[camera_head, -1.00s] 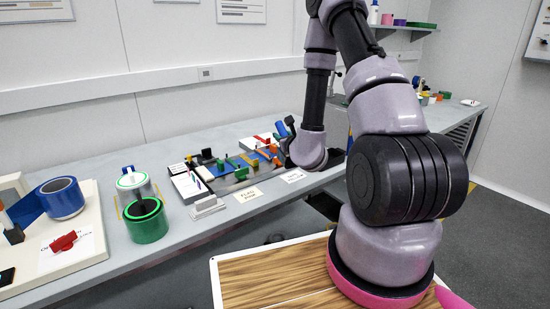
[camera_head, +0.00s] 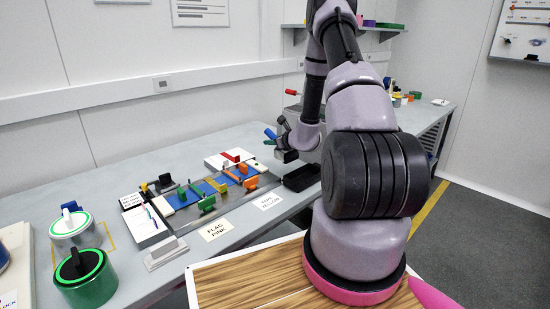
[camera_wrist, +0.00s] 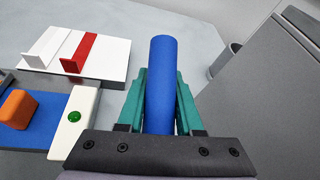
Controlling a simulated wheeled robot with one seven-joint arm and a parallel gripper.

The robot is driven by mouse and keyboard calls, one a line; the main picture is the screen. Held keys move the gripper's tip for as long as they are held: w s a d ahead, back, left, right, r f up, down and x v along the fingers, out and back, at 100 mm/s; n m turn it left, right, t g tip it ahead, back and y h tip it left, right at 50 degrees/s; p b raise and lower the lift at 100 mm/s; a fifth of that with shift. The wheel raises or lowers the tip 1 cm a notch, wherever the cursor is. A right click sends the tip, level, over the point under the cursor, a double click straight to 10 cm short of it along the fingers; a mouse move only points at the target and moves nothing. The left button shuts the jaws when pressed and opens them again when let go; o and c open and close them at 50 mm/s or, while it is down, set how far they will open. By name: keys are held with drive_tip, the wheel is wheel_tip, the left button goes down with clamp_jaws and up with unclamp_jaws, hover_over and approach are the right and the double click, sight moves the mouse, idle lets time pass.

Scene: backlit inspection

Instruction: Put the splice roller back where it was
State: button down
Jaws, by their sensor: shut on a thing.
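My gripper (camera_wrist: 160,95) is shut on a blue cylinder, apparently the splice roller's handle (camera_wrist: 160,75), which stands between its teal fingers in the wrist view. In the head view, the blue end (camera_head: 270,133) sticks out to the left of my gripper, over the bench's far middle part. The lower end of the held thing is hidden by the gripper body. A splicing block with a blue bed (camera_wrist: 42,122) and a white end with a green button lies to the left of the gripper in the wrist view. I cannot tell an empty resting place for the roller.
A white plate (camera_wrist: 108,58) with a red and a white upright piece lies beyond the block. A black open tray (camera_head: 302,178) is right of it. A dark grey box (camera_wrist: 265,85) and bin (camera_wrist: 226,60) are at right.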

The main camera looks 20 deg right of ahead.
drive_tip(key=shift+f, duration=2.85)
drive_tip(key=c, duration=0.6)
unclamp_jaws()
